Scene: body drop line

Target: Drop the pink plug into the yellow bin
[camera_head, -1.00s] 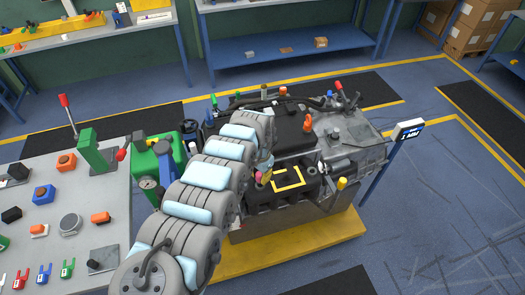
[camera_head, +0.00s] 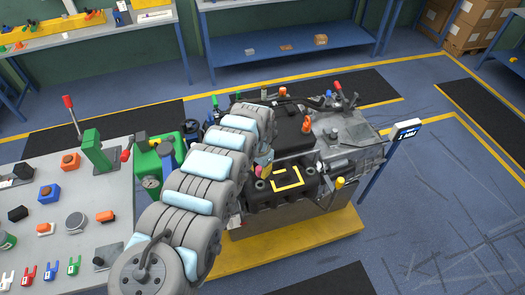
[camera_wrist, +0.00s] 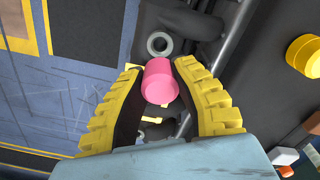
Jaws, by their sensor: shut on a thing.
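The pink plug (camera_wrist: 160,80) is a short cylinder between the yellow fingers of my gripper (camera_wrist: 157,72) in the wrist view. The gripper is shut on it, with a finger along each side. In the head view my gripper (camera_head: 266,170) is mostly hidden behind my arm, over the left part of the engine, and I cannot make out the plug there. No yellow bin is clearly identifiable. A long yellow tray (camera_head: 58,30) with small parts stands on the back left bench, but I cannot tell whether it is the bin.
The engine (camera_head: 290,195) stands on a yellow base, with hoses, coloured caps and a yellow square outline on top. A small screen (camera_head: 408,130) stands right of the engine. The floor at right is open.

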